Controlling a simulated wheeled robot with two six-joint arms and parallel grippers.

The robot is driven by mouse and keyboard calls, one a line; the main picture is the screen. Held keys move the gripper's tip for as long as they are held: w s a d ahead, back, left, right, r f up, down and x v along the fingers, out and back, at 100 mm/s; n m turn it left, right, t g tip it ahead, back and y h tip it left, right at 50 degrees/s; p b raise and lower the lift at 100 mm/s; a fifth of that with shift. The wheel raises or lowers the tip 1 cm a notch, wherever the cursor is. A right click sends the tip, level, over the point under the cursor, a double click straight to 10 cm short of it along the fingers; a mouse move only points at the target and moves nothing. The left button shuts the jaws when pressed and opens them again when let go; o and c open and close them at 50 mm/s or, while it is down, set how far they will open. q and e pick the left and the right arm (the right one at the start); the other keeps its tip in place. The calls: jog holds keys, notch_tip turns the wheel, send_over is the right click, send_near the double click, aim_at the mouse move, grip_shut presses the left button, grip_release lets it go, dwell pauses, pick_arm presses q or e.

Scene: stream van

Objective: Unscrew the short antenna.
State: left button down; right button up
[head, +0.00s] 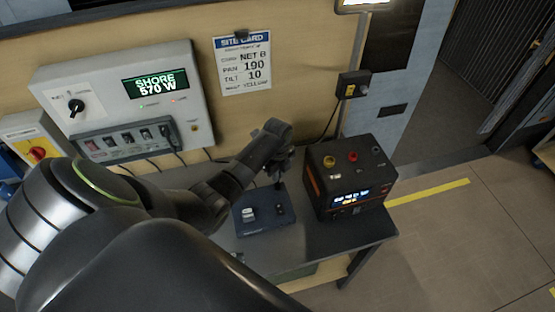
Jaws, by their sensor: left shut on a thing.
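My left gripper (278,171) is above the back right part of a small blue tray (262,230), just left of a black box. It is shut on a small dark upright thing (277,184), which looks like the short antenna; it is mostly hidden by the fingers and too small to be sure of. The black box (318,193) has orange edges, a lit display, and a yellow fitting (330,162) and a red fitting (353,157) on top. No antenna shows standing on these two fittings. My right gripper is not in view.
The tray holds a pale piece (248,214) and a small dark piece (279,209). A grey power panel (53,90) and a site card (242,80) are on the wall behind. A pole stands behind the box.

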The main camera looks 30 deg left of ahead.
pick_arm(q)
jog(key=shift+n, duration=2)
jog(key=n, duration=0.4)
jog(key=c, duration=1.6)
grip_release()
